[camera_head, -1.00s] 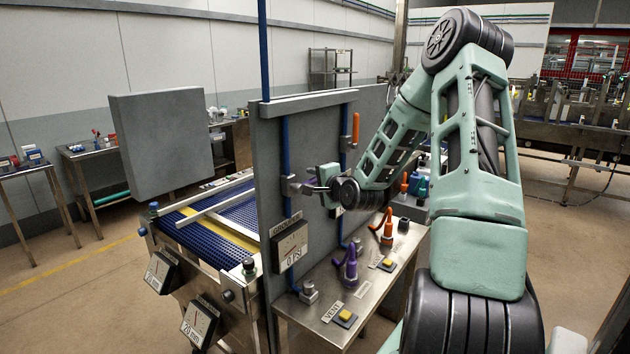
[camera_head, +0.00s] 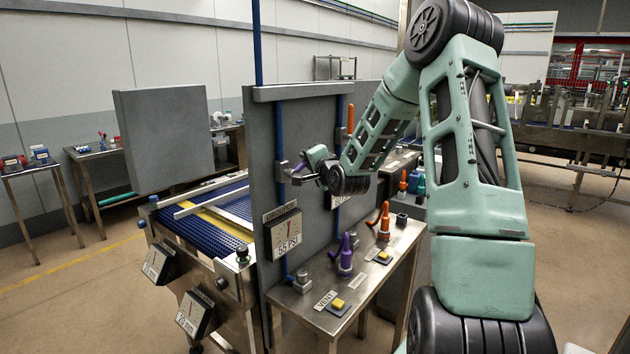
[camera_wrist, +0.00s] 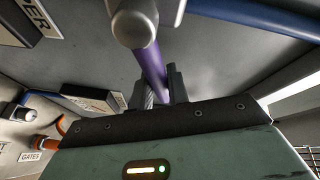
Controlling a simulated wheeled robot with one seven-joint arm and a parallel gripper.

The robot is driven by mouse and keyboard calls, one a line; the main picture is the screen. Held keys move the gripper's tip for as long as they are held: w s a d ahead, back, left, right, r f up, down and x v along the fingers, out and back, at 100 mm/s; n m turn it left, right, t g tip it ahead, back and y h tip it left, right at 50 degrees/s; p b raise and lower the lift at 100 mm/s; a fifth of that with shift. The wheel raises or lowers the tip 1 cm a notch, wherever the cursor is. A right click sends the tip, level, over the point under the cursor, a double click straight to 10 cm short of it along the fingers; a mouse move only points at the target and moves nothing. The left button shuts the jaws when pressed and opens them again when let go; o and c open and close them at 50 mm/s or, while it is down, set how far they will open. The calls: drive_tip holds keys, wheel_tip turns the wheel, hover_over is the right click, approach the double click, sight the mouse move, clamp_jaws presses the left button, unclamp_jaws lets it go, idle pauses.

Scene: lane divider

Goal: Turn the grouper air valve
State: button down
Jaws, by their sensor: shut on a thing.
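The grouper air valve has a metal body (camera_head: 283,172) on a blue pipe on the grey upright panel. In the wrist view its round metal end (camera_wrist: 133,20) and purple lever (camera_wrist: 150,65) show close up. My gripper (camera_wrist: 160,82) is shut on the purple lever, one dark finger on each side of it. A gauge (camera_head: 286,235) below the valve appears to read 55 PSI.
A second blue pipe with an orange lever (camera_head: 350,118) stands right of the valve. A blue conveyor (camera_head: 190,233) lies left of the panel.

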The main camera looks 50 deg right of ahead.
drive_tip(key=n+b, duration=0.1)
drive_tip(key=b, duration=0.1)
drive_tip(key=a+r+n+t+b, duration=0.1)
drive_tip(key=n+b, duration=0.1)
drive_tip(key=b, duration=0.1)
drive_tip(key=n+b, duration=0.1)
drive_tip(key=b, duration=0.1)
drive_tip(key=shift+a+r+t+h+b, duration=0.2)
drive_tip(key=shift+r+t+h+b, duration=0.1)
drive_tip(key=shift+t, duration=0.1)
drive_tip(key=n+b, duration=0.1)
drive_tip(key=b, duration=0.1)
drive_tip(key=a+r+n+t+b, duration=0.1)
drive_tip(key=n+b, duration=0.2)
drive_tip(key=b, duration=0.1)
drive_tip(key=shift+s+a+r+n+t+y, duration=0.15)
drive_tip(key=shift+a+r+n+t+y, duration=0.15)
drive_tip(key=shift+a+t+y, duration=0.1)
drive_tip(key=shift+a+r+n+b, duration=0.35)
drive_tip(key=shift+n+b, duration=0.45)
drive_tip(key=shift+b, duration=0.4)
drive_tip(key=shift+r+t+y, duration=0.1)
drive_tip(key=shift+t+y, duration=0.2)
drive_tip(key=shift+t, duration=0.1)
drive_tip(key=c, duration=1.3)
unclamp_jaws()
drive_tip(key=shift+c, duration=0.2)
drive_tip(key=shift+r, duration=0.15)
